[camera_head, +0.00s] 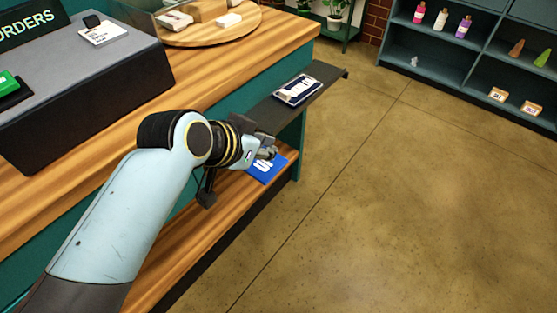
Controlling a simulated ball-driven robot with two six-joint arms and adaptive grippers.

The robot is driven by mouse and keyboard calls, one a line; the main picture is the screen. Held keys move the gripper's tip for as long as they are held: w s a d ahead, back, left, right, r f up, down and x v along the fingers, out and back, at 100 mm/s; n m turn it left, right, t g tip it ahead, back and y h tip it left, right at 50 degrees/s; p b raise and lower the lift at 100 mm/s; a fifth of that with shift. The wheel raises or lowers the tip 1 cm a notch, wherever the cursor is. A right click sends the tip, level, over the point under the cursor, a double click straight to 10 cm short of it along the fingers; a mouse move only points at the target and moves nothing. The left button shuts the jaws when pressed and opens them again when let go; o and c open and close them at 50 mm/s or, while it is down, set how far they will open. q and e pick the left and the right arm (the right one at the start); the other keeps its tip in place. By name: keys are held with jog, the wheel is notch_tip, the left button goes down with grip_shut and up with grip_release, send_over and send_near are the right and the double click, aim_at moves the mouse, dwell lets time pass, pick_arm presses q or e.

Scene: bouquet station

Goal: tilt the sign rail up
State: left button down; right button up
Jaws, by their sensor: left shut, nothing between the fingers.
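What looks like the sign rail is a dark, narrow board (270,116) along the counter's front edge. It appears to lie flat, with its far end sticking out to the right. A dark blue and white packet (298,90) rests on it. My left gripper (269,153) is shut and empty, at the near end of the board and just below it in the picture. I cannot tell whether it touches the board. A blue card with white lettering (264,169) lies beneath the gripper, partly hidden by it. My right gripper is not in view.
The wooden counter top (195,82) holds a dark box (85,95) with an "ORDERS" sign (28,26) and a round wooden tray (237,31). A lower wooden shelf (185,228) runs under the counter. Open floor (400,200) lies to the right, with shelving (455,77) beyond.

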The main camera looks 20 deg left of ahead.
aim_at(286, 162)
pick_arm(q)
jog(key=w+f, duration=0.1)
jog(key=f, duration=0.1)
jog(key=w+d+f, duration=0.1)
jog(key=f, duration=0.2)
jog(key=w+f, duration=0.2)
jog(key=f, duration=0.1)
jog(key=shift+d, duration=0.15)
jog(key=shift+f, duration=0.1)
jog(key=shift+b, duration=0.3)
